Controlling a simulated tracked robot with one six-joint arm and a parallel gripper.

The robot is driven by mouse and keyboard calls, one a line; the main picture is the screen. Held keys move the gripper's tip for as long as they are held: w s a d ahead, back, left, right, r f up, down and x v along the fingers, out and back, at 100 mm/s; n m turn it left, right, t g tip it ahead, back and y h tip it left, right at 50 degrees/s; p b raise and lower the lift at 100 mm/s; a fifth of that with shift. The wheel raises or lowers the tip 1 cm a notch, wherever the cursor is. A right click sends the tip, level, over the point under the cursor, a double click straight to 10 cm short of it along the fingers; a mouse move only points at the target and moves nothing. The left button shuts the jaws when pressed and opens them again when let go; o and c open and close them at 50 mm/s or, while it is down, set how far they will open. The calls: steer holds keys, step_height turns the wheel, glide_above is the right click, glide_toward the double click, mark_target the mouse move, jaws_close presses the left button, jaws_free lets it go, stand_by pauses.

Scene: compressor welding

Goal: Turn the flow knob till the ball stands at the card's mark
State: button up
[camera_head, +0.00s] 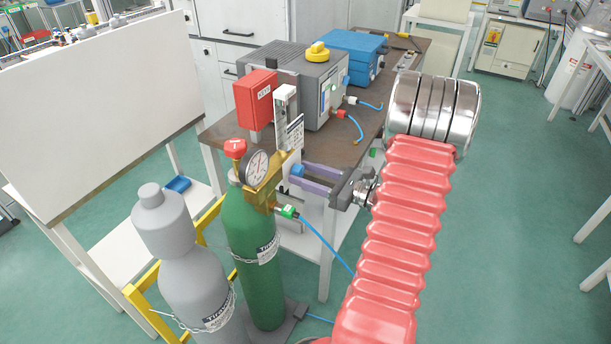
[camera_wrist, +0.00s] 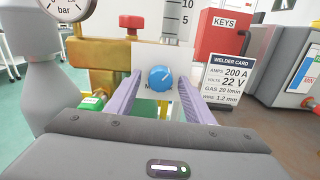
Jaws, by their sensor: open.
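The blue flow knob (camera_wrist: 160,78) sits on a pale plate below the flow tube (camera_wrist: 178,20); its white pointer line points up and right. My gripper (camera_wrist: 159,84) is open, with one purple finger on each side of the knob; contact cannot be told. In the head view, my gripper (camera_head: 308,176) reaches in from the right to the knob (camera_head: 297,171). The welder card (camera_wrist: 224,80) reads 200 A, 22 V, gas 20 l/min, wire 1.2 mm.
A green cylinder (camera_head: 250,235) carries a brass regulator with a gauge (camera_head: 256,168). A grey cylinder (camera_head: 185,260) stands left of it. Behind are a red KEYS box (camera_head: 256,98), a grey welder unit (camera_head: 290,72) and a blue case (camera_head: 352,55) on a brown bench.

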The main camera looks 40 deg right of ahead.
steer(key=shift+s, duration=0.1)
steer(key=v, duration=1.3)
steer(key=shift+s, duration=0.3)
steer(key=s+a+f+n+g, duration=0.3)
steer(key=a+n+g, duration=0.4)
steer(key=a, duration=0.1)
steer(key=s+a+f+n+g, duration=0.2)
steer(key=a+n+g, duration=0.45)
steer(key=a, duration=0.25)
steer(key=w+a+r+n+t+h, duration=0.2)
steer(key=a+r+n+h, duration=0.4)
steer(key=a+r+n, duration=1.1)
steer(key=a+n, duration=0.2)
steer(key=shift+w+a, duration=0.15)
steer(key=shift+a, duration=0.25)
